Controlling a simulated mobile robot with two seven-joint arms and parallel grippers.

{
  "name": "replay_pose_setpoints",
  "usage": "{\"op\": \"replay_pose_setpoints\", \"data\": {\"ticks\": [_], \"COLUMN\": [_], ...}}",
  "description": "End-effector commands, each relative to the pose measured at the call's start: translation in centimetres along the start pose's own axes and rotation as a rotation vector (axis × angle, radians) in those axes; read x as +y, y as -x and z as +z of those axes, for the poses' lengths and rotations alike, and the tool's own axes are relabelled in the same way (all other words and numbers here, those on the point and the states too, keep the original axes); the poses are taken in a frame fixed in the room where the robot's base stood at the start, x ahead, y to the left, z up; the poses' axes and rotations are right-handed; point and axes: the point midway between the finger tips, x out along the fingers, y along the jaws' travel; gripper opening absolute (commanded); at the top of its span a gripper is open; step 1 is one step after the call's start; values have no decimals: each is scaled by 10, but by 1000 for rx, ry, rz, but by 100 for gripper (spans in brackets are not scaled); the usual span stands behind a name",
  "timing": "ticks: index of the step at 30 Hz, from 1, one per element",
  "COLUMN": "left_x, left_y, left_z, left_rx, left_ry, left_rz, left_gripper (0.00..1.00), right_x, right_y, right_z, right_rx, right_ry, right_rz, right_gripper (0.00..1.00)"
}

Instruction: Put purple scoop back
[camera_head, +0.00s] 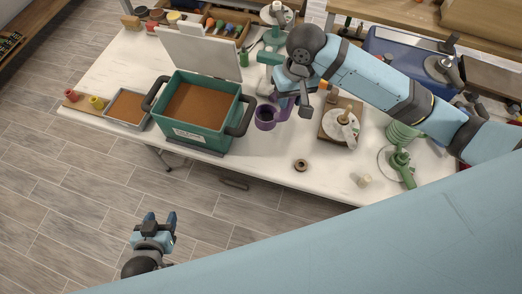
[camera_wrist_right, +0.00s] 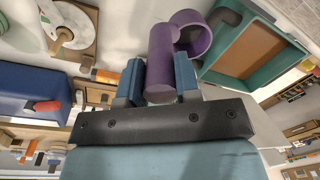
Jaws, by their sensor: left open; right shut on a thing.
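The purple scoop (camera_head: 265,118) is in my right gripper (camera_head: 293,97), to the right of the green bin. In the right wrist view the scoop's thick handle (camera_wrist_right: 160,62) stands between the two blue fingers of my right gripper (camera_wrist_right: 158,80), which is shut on it. The scoop's round cup (camera_wrist_right: 193,35) lies beyond the fingers. The green bin (camera_head: 197,134) holds brown material and has dark handles; its light grey lid stands raised behind it. It also shows in the right wrist view (camera_wrist_right: 222,77). My left gripper (camera_head: 157,222) is open and empty above the floor, apart from the table.
A grey tray (camera_head: 143,126) of brown material lies left of the bin. A wooden board with a white disc (camera_head: 341,126) is right of the scoop. The front table middle is mostly clear.

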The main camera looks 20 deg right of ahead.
Motion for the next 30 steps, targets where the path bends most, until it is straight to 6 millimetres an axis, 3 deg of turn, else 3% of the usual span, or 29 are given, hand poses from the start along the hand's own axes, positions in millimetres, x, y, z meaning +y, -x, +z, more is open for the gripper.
{"op": "replay_pose_setpoints", "data": {"ticks": [1, 6, 9, 24, 30], "left_x": [-1, -2, 1, 2, 0], "left_y": [-8, -14, -13, -9, -9], "left_z": [11, 16, 15, 8, 11], "left_rx": [-1, -1, 0, 7, 2], "left_ry": [-8, -22, -21, -18, -18], "left_rz": [3, 10, 16, 15, 10], "left_gripper": [53, 53, 53, 53, 53], "right_x": [-7, -19, -21, -9, -7], "right_y": [6, 28, 24, -98, -120], "right_z": [-4, -4, -3, -1, -2], "right_rx": [8, 4, 0, -3, 1], "right_ry": [6, 8, 8, 8, 8], "right_rz": [2, 17, 23, 24, 22], "right_gripper": [4, 4, 4, 4, 4]}}
